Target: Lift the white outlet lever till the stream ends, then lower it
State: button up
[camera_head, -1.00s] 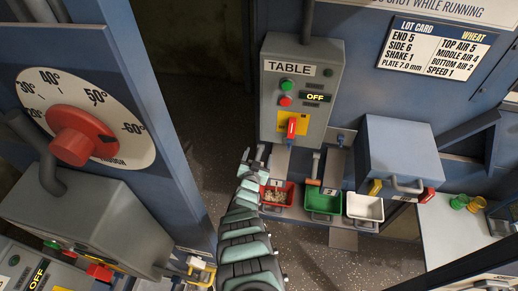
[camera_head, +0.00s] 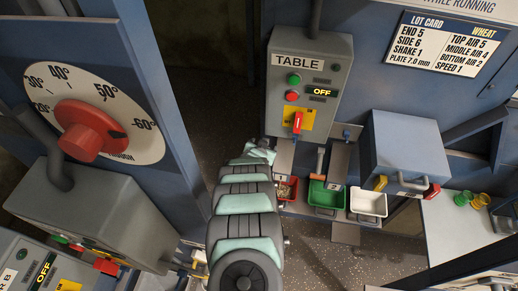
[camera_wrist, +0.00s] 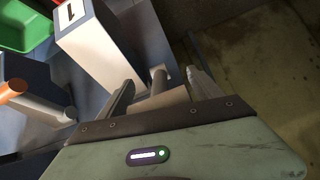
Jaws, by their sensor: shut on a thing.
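My gripper (camera_wrist: 160,76) is shut on a short pale rod, which I take to be the white outlet lever (camera_wrist: 158,77), beside the chute marked 1 (camera_wrist: 90,45). The rod looks greyish in the wrist view. In the head view my gripper (camera_head: 261,151) is at the lower left of the TABLE cabinet (camera_head: 308,85), and my arm hides the lever. A red tray (camera_head: 293,182) below holds some pale grain. No falling stream can be made out.
An orange-tipped lever (camera_wrist: 12,91) stands left of my gripper in the wrist view. A green tray (camera_head: 326,198) and a white tray (camera_head: 368,203) stand right of the red one. A blue box with a grey handle (camera_head: 412,184) juts out further right. The TABLE display reads OFF.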

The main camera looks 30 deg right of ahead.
jog(key=shift+a, duration=0.1)
jog(key=o, duration=2.1)
jog(key=shift+c, duration=0.2)
jog(key=shift+p+v, duration=0.45)
jog(key=shift+v, duration=0.3)
jog(key=p+v, duration=0.4)
jog(key=p, duration=0.1)
jog(key=shift+a+r, duration=0.1)
jog(key=shift+r, duration=0.35)
jog(key=shift+f+p+v, duration=0.2)
jog(key=shift+p+v, duration=1.65)
jog(key=shift+v, duration=0.45)
jog(key=shift+s, duration=0.15)
